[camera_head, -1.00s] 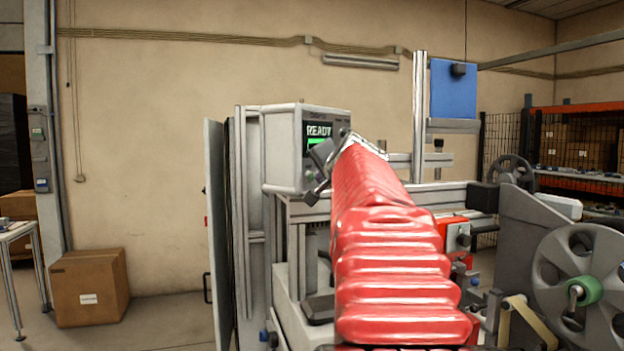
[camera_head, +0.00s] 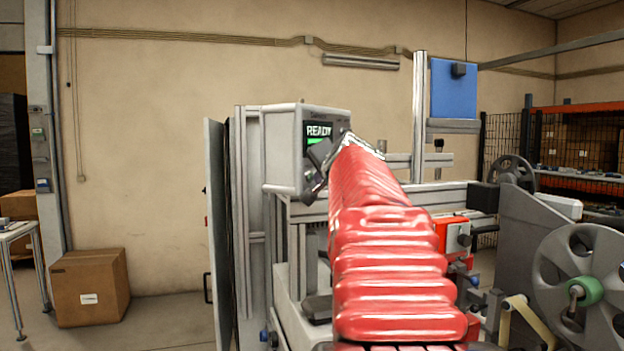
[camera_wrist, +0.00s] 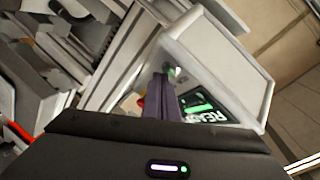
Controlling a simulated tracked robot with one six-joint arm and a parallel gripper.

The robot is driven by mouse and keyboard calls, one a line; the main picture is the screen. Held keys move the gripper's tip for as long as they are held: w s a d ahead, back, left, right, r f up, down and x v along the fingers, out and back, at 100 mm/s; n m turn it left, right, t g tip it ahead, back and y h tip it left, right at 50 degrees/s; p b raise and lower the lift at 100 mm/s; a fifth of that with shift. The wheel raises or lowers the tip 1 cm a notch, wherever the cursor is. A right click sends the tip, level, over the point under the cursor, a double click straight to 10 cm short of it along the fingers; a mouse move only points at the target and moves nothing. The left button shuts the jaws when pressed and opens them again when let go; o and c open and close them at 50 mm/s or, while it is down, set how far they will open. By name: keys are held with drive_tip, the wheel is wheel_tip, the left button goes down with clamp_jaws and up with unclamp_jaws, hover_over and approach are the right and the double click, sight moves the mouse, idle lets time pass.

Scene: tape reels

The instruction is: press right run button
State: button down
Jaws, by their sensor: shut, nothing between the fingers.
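The control box (camera_head: 284,150) is a pale grey housing with a dark screen (camera_head: 318,131) that reads READY in green. In the wrist view the tilted box (camera_wrist: 215,55) shows the same screen (camera_wrist: 212,108). My gripper (camera_head: 316,172) is at the box's front face, below the screen. In the wrist view my gripper's fingers (camera_wrist: 168,82) are shut and empty, with tips at the panel beside the screen. A small green button (camera_wrist: 175,73) shows right at the tips; I cannot tell whether they touch it. A red and yellow control (camera_wrist: 141,102) is partly hidden beside the fingers.
My red-sleeved arm covers the middle of the machine. A large grey reel (camera_head: 583,285) with a green hub stands at the right. A red unit (camera_head: 454,236) sits behind the arm. A cardboard box (camera_head: 90,287) lies on the floor at left.

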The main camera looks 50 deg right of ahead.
drive_tip(key=shift+w, duration=0.15)
idle(0.5)
drive_tip(key=shift+s, duration=0.8)
drive_tip(key=shift+s+d, duration=0.1)
drive_tip(key=s, duration=0.4)
drive_tip(key=shift+s+d, duration=0.3)
drive_tip(key=shift+s, duration=0.1)
idle(0.6)
